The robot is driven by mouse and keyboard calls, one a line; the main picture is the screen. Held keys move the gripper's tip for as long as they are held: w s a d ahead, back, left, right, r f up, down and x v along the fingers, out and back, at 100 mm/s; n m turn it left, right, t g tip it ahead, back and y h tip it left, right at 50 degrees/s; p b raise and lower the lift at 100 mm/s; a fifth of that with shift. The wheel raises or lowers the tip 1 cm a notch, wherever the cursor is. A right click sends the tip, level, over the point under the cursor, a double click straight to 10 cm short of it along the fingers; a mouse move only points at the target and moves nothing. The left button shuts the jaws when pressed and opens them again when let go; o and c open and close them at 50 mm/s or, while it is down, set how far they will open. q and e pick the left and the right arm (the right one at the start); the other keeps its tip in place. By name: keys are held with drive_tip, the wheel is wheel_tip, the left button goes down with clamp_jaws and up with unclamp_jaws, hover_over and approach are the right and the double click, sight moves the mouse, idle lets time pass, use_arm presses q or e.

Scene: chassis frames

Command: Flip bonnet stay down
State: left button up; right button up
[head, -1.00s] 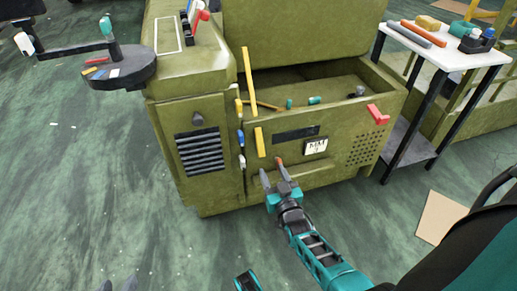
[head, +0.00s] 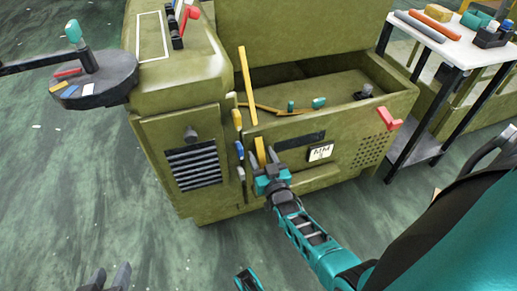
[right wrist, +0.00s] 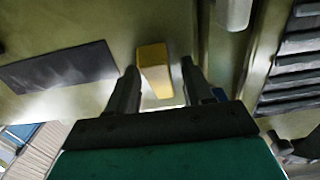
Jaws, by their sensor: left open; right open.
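A long yellow bar (head: 247,85), which looks like the bonnet stay, stands upright at the left front corner of the open bay in the olive machine. The raised olive bonnet panel (head: 310,30) is behind it. My right gripper (head: 263,166) is open below the bar, at the machine's front face. Its fingers stand either side of a short yellow handle (head: 261,151). In the right wrist view this yellow handle (right wrist: 155,70) shows between the open fingers, without clear contact. My left gripper (head: 107,278) is at the bottom left, open, far from the machine.
A red handle (head: 388,118) sticks out at the bay's right corner. Small levers (head: 237,119) line the front left of the right gripper. A white-topped side table (head: 455,45) with tools stands right. A dark round tray (head: 90,85) stands left.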

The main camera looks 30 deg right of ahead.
drive_tip(key=shift+w, duration=0.15)
drive_tip(key=shift+c, duration=0.3)
clamp_jaws()
idle(0.3)
